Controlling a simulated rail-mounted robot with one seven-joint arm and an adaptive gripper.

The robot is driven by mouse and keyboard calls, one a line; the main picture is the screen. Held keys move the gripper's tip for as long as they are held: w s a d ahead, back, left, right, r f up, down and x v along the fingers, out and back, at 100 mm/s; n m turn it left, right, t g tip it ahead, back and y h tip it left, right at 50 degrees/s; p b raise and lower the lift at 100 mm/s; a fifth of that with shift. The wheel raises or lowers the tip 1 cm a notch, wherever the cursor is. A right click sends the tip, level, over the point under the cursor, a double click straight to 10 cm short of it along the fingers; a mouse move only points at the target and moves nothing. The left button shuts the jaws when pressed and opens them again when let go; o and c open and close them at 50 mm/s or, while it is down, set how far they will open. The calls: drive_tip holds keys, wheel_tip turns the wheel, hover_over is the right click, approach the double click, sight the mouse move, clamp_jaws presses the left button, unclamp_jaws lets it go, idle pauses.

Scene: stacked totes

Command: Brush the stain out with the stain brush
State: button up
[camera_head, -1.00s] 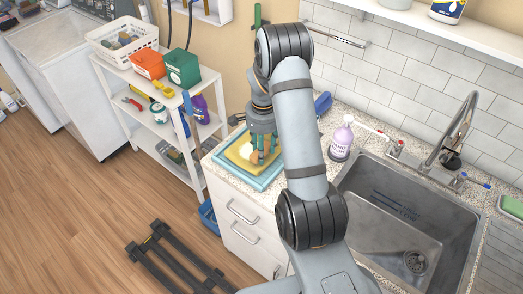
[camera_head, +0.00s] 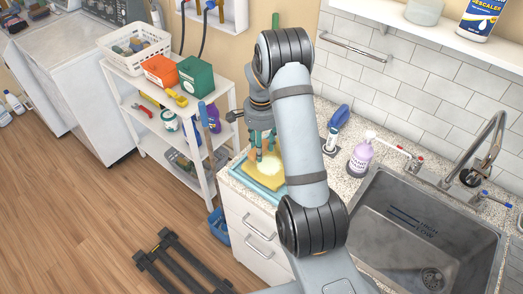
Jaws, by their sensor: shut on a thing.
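A yellow cloth (camera_head: 257,178) with a pale patch (camera_head: 269,164) lies on a light blue tray (camera_head: 236,174) on the counter, left of the sink. My gripper (camera_head: 263,153) points down over the far part of the cloth, its teal fingers shut on a small brownish thing, likely the stain brush. The fingers hide most of it, and I cannot tell whether it touches the cloth. My arm hides the tray's right side.
A blue-handled tool (camera_head: 338,118) and a purple soap bottle (camera_head: 360,158) stand right of my arm, by the sink (camera_head: 425,235). A white shelf cart (camera_head: 215,185) with boxes and bottles stands left of the counter. A dark frame (camera_head: 180,262) lies on the floor.

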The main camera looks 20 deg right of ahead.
drive_tip(key=shift+s+d+r+p, duration=0.15)
drive_tip(key=shift+r+p, duration=0.1)
drive_tip(key=shift+r, duration=0.3)
drive_tip(key=shift+s+r+p, duration=0.15)
drive_tip(key=shift+r+p, duration=0.05)
drive_tip(key=shift+r, duration=0.3)
drive_tip(key=shift+w+r+p, duration=0.2)
drive_tip(key=shift+r+p, duration=0.55)
drive_tip(key=shift+r, duration=0.25)
drive_tip(key=shift+s+r+p, duration=0.1)
drive_tip(key=shift+r+p, duration=0.35)
drive_tip(key=shift+r, duration=0.3)
